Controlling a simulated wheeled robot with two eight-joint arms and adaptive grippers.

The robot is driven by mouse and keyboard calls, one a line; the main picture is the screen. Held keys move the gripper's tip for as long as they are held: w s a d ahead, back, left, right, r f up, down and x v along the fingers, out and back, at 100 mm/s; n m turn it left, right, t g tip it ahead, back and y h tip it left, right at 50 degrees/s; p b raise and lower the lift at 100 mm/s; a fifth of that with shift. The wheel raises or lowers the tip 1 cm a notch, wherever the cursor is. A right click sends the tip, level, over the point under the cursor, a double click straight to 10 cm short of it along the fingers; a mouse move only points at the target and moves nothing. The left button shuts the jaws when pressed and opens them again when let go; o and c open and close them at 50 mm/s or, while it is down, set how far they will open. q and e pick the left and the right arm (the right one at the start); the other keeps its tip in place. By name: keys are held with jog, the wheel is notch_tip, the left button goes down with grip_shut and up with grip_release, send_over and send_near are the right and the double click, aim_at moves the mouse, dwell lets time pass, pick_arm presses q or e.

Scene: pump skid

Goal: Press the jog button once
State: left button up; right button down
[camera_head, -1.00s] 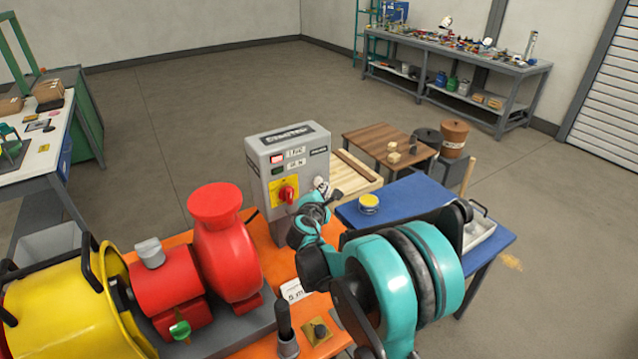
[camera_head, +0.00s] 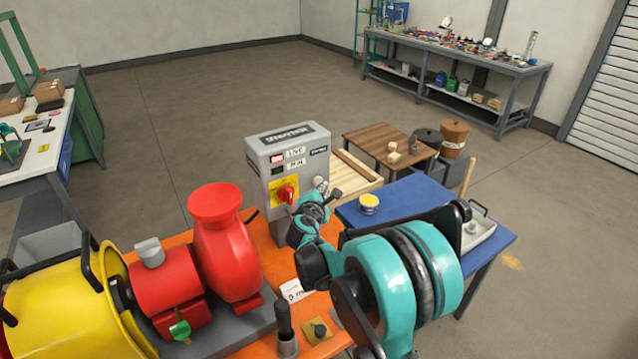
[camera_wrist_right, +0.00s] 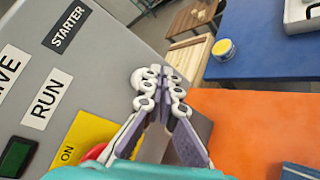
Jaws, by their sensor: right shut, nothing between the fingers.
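The grey starter box (camera_head: 262,165) stands on the orange skid. A pale round button (camera_head: 318,181), apparently the jog button, sits on its front at the right, below a small dark label. My right gripper (camera_head: 327,193) is shut and empty, just in front of the box, slightly below and right of the button. In the right wrist view the button (camera_wrist_right: 137,76) is partly hidden behind the closed fingertips of the gripper (camera_wrist_right: 163,76). I cannot tell whether they touch. My left gripper is not in view.
The box also has a red rotary switch (camera_head: 287,192) on a yellow plate, a red lamp (camera_head: 277,158) and a dark green lamp (camera_head: 278,170). A red pump (camera_head: 222,240) stands left. A blue table (camera_head: 410,200) with a yellow-topped tin (camera_head: 369,203) is at right.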

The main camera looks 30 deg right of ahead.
jog(key=shift+w, duration=0.3)
jog(key=shift+w+a, duration=0.1)
jog(key=shift+w, duration=0.35)
dwell(0.6)
dwell(0.3)
jog(key=shift+s, duration=0.9)
jog(key=s, duration=0.5)
jog(key=shift+d, duration=0.3)
dwell(0.4)
